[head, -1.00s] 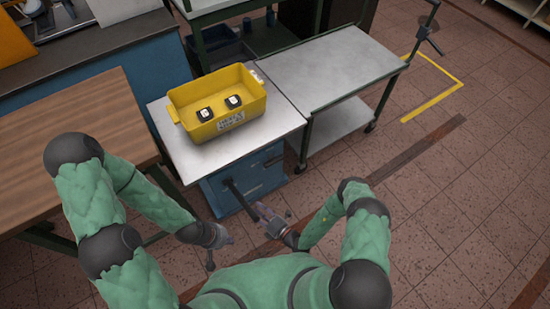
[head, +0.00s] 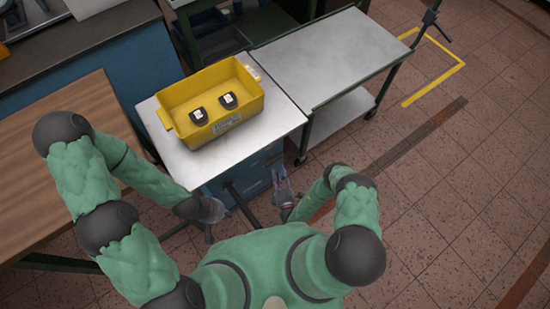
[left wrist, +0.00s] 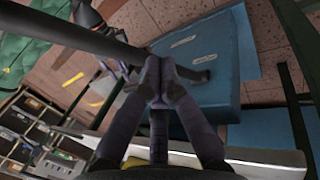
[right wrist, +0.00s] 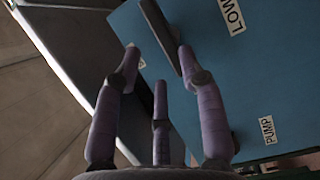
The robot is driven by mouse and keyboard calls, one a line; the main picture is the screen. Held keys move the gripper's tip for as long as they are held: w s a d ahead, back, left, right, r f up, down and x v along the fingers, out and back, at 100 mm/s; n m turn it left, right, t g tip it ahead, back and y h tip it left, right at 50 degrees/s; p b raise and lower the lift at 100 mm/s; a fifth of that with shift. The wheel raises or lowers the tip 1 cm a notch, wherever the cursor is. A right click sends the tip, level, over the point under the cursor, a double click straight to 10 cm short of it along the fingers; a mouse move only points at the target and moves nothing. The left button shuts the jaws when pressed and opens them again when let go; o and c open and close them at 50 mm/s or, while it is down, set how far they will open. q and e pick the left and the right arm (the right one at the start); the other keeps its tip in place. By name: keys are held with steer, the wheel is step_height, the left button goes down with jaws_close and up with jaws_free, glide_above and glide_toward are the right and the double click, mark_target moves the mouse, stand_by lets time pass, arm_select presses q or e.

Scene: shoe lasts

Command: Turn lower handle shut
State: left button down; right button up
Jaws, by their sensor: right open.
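The blue unit under the metal-topped table (right wrist: 265,85) carries a partly cut-off label (right wrist: 230,15) starting "LOW" and a "PUMP" label (right wrist: 267,130). A dark bar-like handle (right wrist: 158,30) shows near the cut-off label in the right wrist view. My right gripper (right wrist: 158,52) is open, with the handle just ahead, between its two upper fingertips and close to the right one. Contact is unclear. My left gripper (left wrist: 159,68) has its fingertips near each other beside a long black bar (left wrist: 75,32). Whether it grips the bar is unclear.
A yellow bin (head: 180,128) with two dark items stands on the metal tabletop (head: 165,165). A grey-topped cart (head: 330,55) stands to its right, a wooden table (head: 65,150) to the left. Floor at the right is open.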

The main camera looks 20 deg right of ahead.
mark_target(276, 161)
steer(key=w+b, duration=0.1)
steer(key=w, duration=0.7)
steer(key=shift+w+d+b, duration=0.1)
steer(key=shift+d+b, duration=0.1)
steer(key=shift+b, duration=0.15)
jaws_close()
